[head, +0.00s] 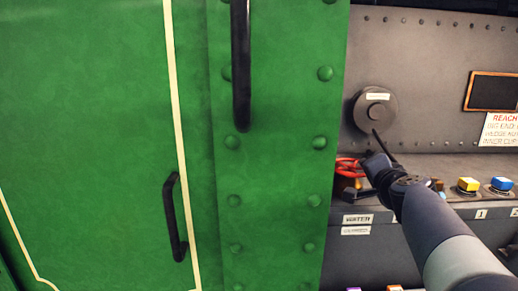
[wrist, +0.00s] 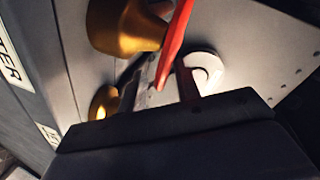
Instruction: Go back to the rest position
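My gripper (head: 372,162) is beside a red handwheel (head: 349,168) on the grey ledge, above the plate marked WATER. In the wrist view my gripper (wrist: 165,82) shows two dark fingers standing apart. A red bar (wrist: 177,35), likely part of the handwheel, runs down into the space between them. I cannot tell whether a finger touches it. Nothing shows as clamped. My arm reaches in from the lower right in the head view.
A green riveted wall (head: 110,120) with a long black handle (head: 241,65) and a shorter one (head: 174,217) fills the left. Yellow (head: 468,185) and blue (head: 502,184) buttons stand right of my gripper. Brass fittings (wrist: 125,25) are close in the wrist view.

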